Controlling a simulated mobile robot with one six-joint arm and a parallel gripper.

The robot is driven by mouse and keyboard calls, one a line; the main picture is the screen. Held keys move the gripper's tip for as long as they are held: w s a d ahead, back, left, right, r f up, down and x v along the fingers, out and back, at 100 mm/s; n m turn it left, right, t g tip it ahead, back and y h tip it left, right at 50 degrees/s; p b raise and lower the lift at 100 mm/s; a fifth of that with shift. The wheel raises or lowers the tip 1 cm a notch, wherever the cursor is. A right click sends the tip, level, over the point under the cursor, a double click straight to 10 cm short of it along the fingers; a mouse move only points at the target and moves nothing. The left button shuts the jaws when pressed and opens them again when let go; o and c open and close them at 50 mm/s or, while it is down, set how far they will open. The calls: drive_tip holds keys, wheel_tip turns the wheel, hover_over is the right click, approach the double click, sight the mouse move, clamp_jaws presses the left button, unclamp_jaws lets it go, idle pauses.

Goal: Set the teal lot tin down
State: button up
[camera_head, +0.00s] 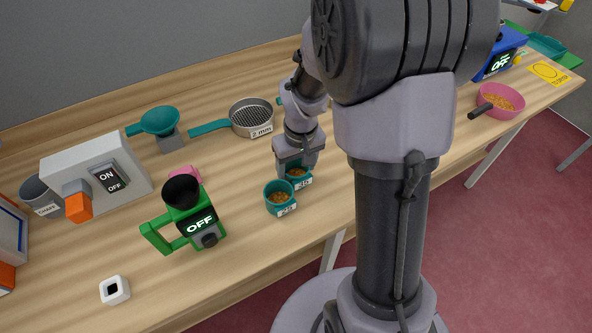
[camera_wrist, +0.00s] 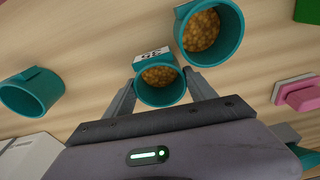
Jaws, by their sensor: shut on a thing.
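The teal lot tin (camera_head: 299,174) holds golden grain and has a white label that seems to read 35. In the wrist view the same tin (camera_wrist: 160,95) sits between my two fingers. My gripper (camera_head: 297,164) points down and is shut on this tin. The tin is low at the tabletop; I cannot tell whether its base touches. A second teal tin of grain (camera_head: 279,197) stands close beside it, toward the table's front edge. It also shows in the wrist view (camera_wrist: 212,35), near the right finger.
The green grinder (camera_head: 192,225), its screen reading OFF, stands left of the tins. A sieve (camera_head: 251,118) and a teal scoop (camera_head: 160,121) lie behind. An empty teal container (camera_wrist: 30,95) shows in the wrist view. Bare wood (camera_head: 235,175) lies left of my gripper.

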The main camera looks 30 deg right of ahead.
drive_tip(key=shift+r, duration=0.1)
drive_tip(key=shift+f, duration=0.25)
drive_tip(key=o, duration=1.7)
drive_tip(key=shift+r, duration=0.15)
